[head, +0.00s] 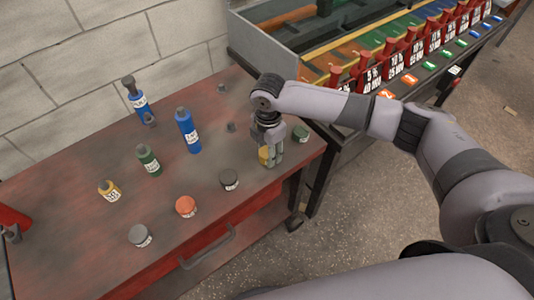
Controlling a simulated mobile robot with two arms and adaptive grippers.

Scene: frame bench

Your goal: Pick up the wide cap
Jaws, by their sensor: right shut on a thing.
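My right gripper (271,158) points down over the right end of the red bench (105,225). It is shut on a small yellowish thing (263,156), mostly hidden by the fingers; I cannot tell whether this is a cap or a bottle. Small dark cap-like pieces stand on the bench: one (231,127) left of the gripper, one (222,88) farther back, and one (150,119) by the rear blue bottle (138,100). I cannot tell which piece is the wide cap. My left gripper is out of view.
A green jar (300,133) stands close right of the gripper, a black jar (229,180) to its left. An orange jar (186,206), grey jar (140,236), blue bottle (188,132), green bottle (149,160) and yellow bottle (109,191) stand farther left. A rack (250,40) is behind.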

